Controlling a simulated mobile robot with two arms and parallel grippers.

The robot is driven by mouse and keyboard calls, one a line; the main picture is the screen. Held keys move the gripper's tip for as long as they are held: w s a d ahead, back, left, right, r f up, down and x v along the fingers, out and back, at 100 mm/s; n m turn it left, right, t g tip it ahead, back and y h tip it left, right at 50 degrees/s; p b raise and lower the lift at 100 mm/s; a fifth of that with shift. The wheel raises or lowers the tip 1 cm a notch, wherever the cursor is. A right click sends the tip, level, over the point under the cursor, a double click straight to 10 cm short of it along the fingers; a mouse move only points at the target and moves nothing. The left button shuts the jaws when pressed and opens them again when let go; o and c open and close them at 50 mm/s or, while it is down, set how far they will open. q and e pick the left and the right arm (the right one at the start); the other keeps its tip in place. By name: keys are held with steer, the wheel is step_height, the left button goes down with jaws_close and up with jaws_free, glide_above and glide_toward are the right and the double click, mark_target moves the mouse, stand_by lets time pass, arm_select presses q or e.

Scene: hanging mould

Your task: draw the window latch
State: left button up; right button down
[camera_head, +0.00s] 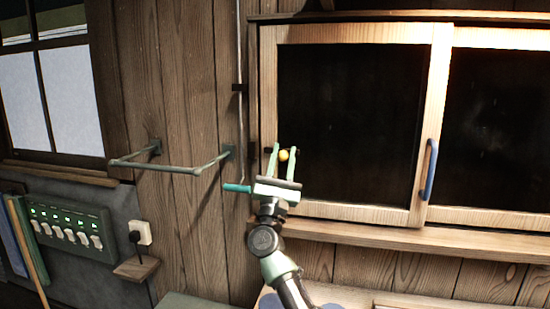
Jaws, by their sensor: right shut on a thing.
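The window latch shows as a small round yellow-orange knob (284,155) at the left edge of the wood-framed sliding window (350,32). My right gripper (284,150) reaches up from the bottom of the view, with its two pale green fingers on either side of the knob. It is shut on the knob, though a gap seems to show beside one finger. The rest of the latch is mostly hidden behind the fingers. My left gripper is not in view.
A metal rail (170,168) juts from the wall at left. A teal handle (237,187) is close to the left of my right gripper, below a thin vertical rod (239,60). The window has a blue pull (430,170). A switch panel (75,230) is at lower left.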

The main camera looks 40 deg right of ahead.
steer(key=c, duration=1.4)
jaws_free()
steer(key=b+v, duration=0.3)
steer(key=v, duration=0.4)
steer(key=shift+s+a+f+b, duration=0.2)
steer(key=shift+a+f+b, duration=0.05)
steer(key=shift+b, duration=0.05)
steer(key=shift+f, duration=0.1)
